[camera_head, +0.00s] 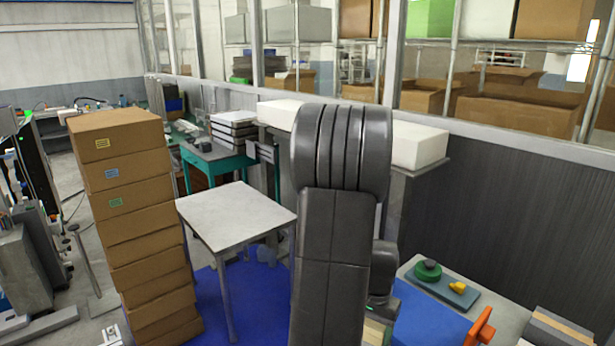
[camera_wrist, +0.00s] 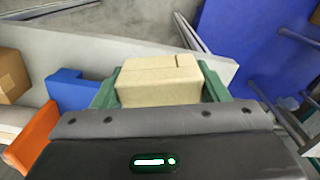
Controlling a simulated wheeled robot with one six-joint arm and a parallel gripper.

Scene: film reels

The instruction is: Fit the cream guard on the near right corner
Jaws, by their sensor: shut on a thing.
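In the wrist view my gripper (camera_wrist: 158,88) is shut on the cream guard (camera_wrist: 158,82), a pale tan block with a notch at its upper edge. The green fingers grip it from left and right. The guard is held above the edge of a pale worktop. In the head view my arm hides most of the gripper and the guard. A small pale table (camera_head: 236,212) with bare visible corners stands left of my arm. Which corner the task means cannot be told.
A tall stack of brown boxes (camera_head: 135,220) stands left of the table. At lower right, a worktop bears a tray (camera_head: 462,300) with green and yellow pieces, a blue piece (camera_head: 425,326) and an orange piece (camera_head: 480,328). Blue floor (camera_head: 265,285) lies under the table.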

